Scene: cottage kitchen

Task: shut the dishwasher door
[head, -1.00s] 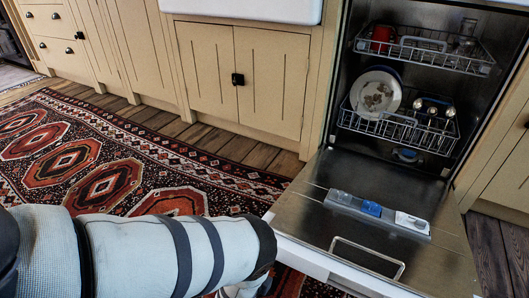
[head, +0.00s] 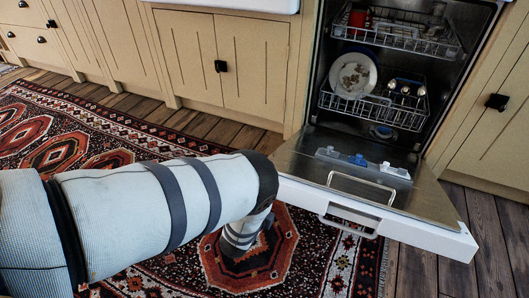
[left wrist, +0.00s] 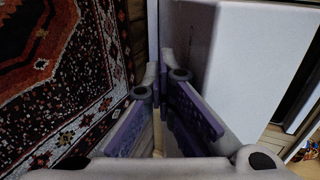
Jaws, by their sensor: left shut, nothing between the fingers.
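The dishwasher door (head: 420,235) hangs open, lowered in front of the dishwasher (head: 318,100) and tilted up somewhat toward it. Its white front edge faces me, and a detergent strip and a wire handle show on its inner side. In the left wrist view its white outer panel (left wrist: 245,65) fills the upper right. My left gripper (left wrist: 160,75) is shut and empty, with its fingertips close to the white panel; I cannot tell whether they touch it. In the head view my left forearm reaches down beside the door's left corner, and the gripper itself is hidden. My right gripper is not in view.
The upper rack (head: 405,38) and lower rack (head: 370,112) sit inside the dishwasher, holding a red mug, a plate (head: 354,74) and other dishes. Cream cabinets (head: 250,70) stand on both sides. A patterned rug (head: 85,150) covers the floor at left; wooden boards show at right.

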